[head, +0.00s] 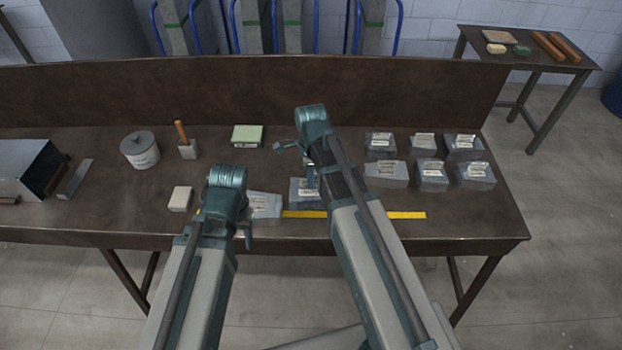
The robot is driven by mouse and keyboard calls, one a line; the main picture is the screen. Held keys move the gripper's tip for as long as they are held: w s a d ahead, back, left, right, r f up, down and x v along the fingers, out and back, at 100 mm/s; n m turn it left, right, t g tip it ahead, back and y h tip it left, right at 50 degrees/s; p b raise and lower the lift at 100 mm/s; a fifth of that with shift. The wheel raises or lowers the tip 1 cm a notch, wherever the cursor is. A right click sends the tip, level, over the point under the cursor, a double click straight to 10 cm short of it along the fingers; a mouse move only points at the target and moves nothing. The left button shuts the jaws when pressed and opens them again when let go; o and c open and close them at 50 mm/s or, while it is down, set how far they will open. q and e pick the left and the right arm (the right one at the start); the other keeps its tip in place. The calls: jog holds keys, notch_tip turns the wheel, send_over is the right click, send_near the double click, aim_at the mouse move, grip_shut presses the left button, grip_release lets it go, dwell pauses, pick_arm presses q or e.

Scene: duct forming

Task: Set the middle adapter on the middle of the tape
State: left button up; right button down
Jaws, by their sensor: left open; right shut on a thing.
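A yellow tape (405,215) lies along the front of the brown bench, partly hidden by my arms. A grey adapter with a pale label (300,192) is at the middle stretch of the tape, and my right gripper (311,181) is shut on it from above. I cannot tell whether this adapter touches the bench or hangs just above it. Another grey adapter (265,205) sits at the tape's left part, beside my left arm. My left gripper (246,236) is open near the bench's front edge; its fingertips are mostly hidden.
Several grey labelled adapters (432,178) stand at the bench's right. A pale block (180,199), a lidded pot (140,150), a wooden-handled brush (186,145) and a green-topped box (247,136) stand to the left. A raised back panel (400,90) closes the bench's rear.

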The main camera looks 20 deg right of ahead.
notch_tip(320, 180, down, 8)
jog(key=b, duration=0.7)
jog(key=shift+f+b, duration=0.1)
jog(key=shift+b, duration=0.2)
jog(key=c, duration=0.9)
grip_release()
notch_tip(320, 180, up, 14)
jog(key=p, duration=1.4)
jog(key=shift+f, duration=0.1)
